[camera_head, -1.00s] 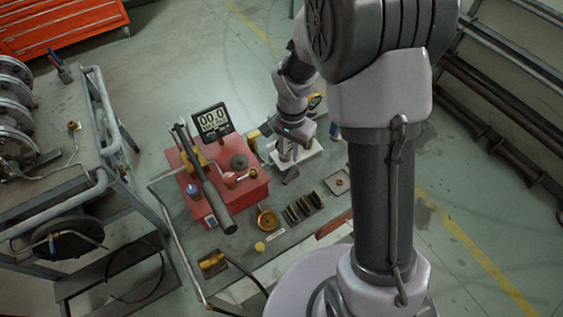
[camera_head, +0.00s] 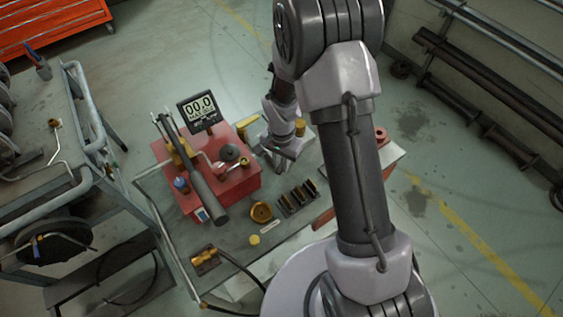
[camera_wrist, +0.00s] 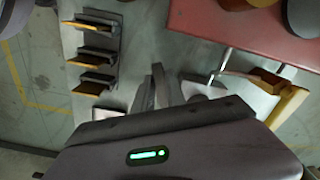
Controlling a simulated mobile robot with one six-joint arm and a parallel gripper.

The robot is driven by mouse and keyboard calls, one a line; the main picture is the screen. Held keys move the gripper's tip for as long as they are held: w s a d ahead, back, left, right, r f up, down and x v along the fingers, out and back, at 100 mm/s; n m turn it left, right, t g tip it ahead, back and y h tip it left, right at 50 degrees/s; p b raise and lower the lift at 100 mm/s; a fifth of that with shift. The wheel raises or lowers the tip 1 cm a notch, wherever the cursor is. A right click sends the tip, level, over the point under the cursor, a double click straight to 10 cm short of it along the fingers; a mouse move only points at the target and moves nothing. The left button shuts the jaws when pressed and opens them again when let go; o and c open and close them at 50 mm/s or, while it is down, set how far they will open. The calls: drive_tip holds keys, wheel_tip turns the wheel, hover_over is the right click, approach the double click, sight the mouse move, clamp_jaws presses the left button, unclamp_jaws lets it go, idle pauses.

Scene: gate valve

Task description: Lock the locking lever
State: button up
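My gripper (camera_wrist: 159,80) shows in the wrist view with its two narrow fingers close together and nothing visible between them. In the head view my gripper (camera_head: 277,160) is low over the bench, just right of the red box, pointing down. A yellow bar-like handle (camera_wrist: 290,106) lies to the right of the fingers in the wrist view, apart from them, with a thin metal rod and brown block beside it. A yellow piece (camera_head: 246,122) also shows behind the red box. I cannot tell for sure which part is the locking lever.
The red box (camera_head: 239,184) carries a digital display (camera_head: 199,107) and a long dark handle (camera_head: 208,192). A rack of dark slotted pieces (camera_head: 297,197), a brass ring (camera_head: 261,212) and a brass fitting (camera_head: 204,260) lie on the bench (camera_head: 235,240). A cart stands left.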

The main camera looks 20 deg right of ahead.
drive_tip(key=shift+w+a+f+m+b, duration=0.2)
drive_tip(key=shift+w+m+b, duration=0.15)
drive_tip(key=shift+m+b, duration=0.45)
clamp_jaws()
drive_tip(key=shift+r+m, duration=0.2)
drive_tip(key=shift+m, duration=0.4)
drive_tip(key=o, duration=0.5)
unclamp_jaws()
